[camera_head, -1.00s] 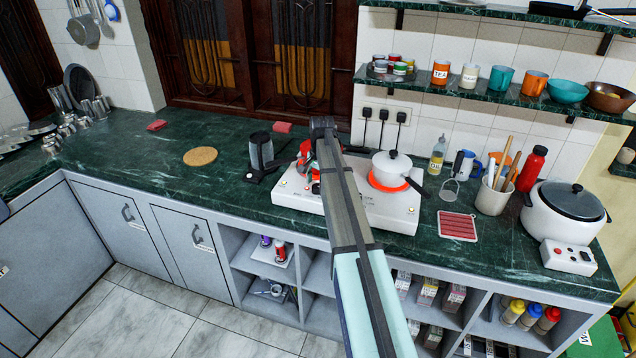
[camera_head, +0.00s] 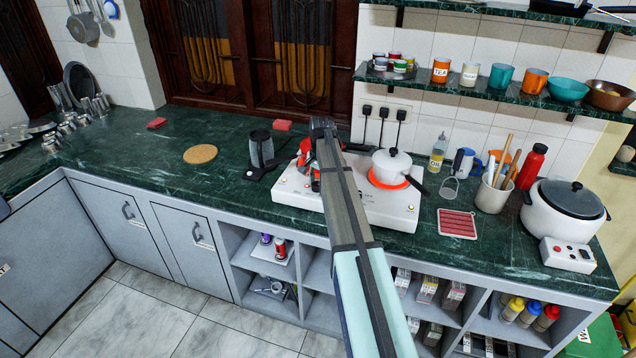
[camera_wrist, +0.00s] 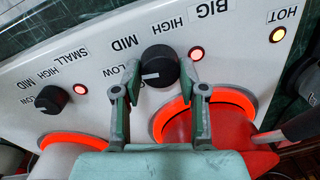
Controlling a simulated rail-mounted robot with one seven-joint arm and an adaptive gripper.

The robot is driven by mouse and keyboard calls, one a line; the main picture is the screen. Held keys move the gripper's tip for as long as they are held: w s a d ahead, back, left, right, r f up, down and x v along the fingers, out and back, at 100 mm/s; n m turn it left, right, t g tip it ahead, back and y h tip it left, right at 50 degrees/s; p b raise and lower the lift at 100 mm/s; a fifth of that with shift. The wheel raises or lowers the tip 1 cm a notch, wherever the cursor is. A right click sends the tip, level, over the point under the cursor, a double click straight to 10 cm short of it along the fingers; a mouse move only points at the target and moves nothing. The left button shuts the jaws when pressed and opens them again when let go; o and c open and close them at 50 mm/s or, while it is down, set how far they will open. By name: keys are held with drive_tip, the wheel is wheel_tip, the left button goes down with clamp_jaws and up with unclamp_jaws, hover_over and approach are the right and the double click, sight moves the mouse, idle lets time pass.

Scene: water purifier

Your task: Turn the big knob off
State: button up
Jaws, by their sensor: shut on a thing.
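The big knob (camera_wrist: 160,66) is a round black knob on the white stove panel (camera_wrist: 100,70). It shows in the wrist view below the upside-down BIG label. Its white mark points left, near LOW; the OFF label is mostly hidden. My gripper (camera_wrist: 163,62) has a finger on each side of the knob and is shut on it. A red light (camera_wrist: 195,53) beside the knob is lit. In the head view the stove (camera_head: 345,205) stands on the counter, and my arm hides the knob and fingers.
The small knob (camera_wrist: 50,98) has its own lit red light. Glowing rings surround a red vessel (camera_wrist: 230,135) and a white pot (camera_head: 391,165). A yellowish HOT light (camera_wrist: 278,34) is lit.

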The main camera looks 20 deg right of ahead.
drive_tip(key=n, duration=0.4)
drive_tip(key=shift+f+n+b, duration=0.1)
drive_tip(key=shift+n+b, duration=0.25)
drive_tip(key=shift+n, duration=0.05)
drive_tip(key=n, duration=0.4)
drive_tip(key=shift+n, duration=0.4)
drive_tip(key=shift+g, duration=0.3)
drive_tip(key=o, duration=1.1)
drive_tip(key=shift+o, duration=0.2)
drive_tip(key=shift+w, duration=0.1)
wheel_tip(320, 180, up, 12)
drive_tip(key=shift+d, duration=0.35)
